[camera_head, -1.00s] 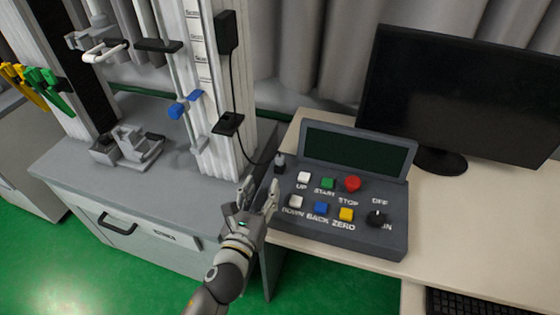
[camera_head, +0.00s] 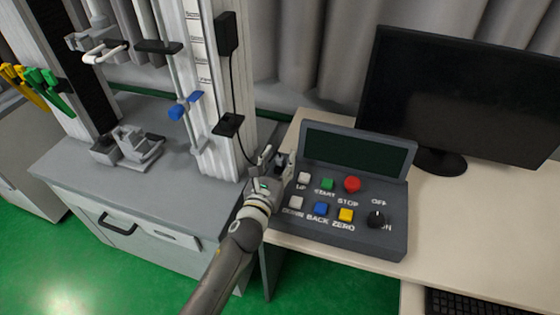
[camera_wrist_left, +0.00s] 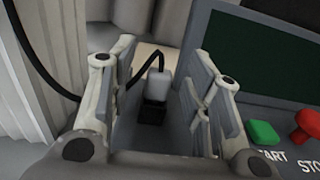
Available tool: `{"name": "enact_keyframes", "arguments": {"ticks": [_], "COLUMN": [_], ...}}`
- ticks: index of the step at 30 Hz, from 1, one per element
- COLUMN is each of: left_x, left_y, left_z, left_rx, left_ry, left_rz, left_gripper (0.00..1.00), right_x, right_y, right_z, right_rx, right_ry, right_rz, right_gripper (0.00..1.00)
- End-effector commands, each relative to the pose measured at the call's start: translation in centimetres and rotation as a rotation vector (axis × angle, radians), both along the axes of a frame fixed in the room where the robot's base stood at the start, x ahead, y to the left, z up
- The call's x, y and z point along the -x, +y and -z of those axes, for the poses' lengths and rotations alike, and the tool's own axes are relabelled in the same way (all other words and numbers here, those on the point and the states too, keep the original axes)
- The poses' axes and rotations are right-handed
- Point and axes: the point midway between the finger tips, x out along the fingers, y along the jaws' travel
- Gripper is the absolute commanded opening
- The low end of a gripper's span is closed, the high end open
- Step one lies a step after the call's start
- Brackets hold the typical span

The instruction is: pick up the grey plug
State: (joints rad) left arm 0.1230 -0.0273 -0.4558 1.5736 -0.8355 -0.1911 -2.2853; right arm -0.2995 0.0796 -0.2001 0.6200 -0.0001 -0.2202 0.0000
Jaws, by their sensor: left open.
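The grey plug (camera_wrist_left: 159,84) stands upright in a dark socket at the left end of the control box (camera_head: 348,243), with a black cable leaving its top. In the left wrist view it lies between the two fingers of my left gripper (camera_wrist_left: 158,88), with a gap on either side. My left gripper (camera_head: 277,158) is open and reaches in over the left edge of the box. In the head view the plug (camera_head: 281,160) is partly hidden between the fingers. My right gripper is not in view.
White, green, red, blue and yellow buttons and a black knob (camera_head: 376,219) sit on the box right of my gripper. A monitor (camera_head: 455,95) stands behind on the desk. The drop tower (camera_head: 218,110) rises at the left, with a black cable (camera_head: 236,100) hanging along it.

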Motion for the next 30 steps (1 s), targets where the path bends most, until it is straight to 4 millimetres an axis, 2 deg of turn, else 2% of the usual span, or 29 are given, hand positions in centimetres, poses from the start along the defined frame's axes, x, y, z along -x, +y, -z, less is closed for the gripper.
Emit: {"name": "enact_keyframes", "arguments": {"ticks": [3, 10, 19, 30], "left_x": [-0.69, -0.72, -0.70, -0.69], "left_y": [-0.21, -0.21, -0.21, -0.19], "left_z": [0.01, 0.03, 0.03, -0.08], "left_rx": [0.000, 0.000, 0.000, -0.001], "left_ry": [0.000, 0.000, 0.000, 0.000], "left_rz": [0.000, 0.000, 0.000, 0.000], "left_gripper": [0.45, 0.45, 0.06, 0.05], "right_x": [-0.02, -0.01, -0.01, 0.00], "right_y": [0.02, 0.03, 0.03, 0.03], "right_z": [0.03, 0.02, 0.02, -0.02], "right_rx": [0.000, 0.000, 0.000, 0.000], "right_ry": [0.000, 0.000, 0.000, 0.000], "right_rz": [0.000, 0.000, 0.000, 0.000], "right_gripper": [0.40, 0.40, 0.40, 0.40]}}
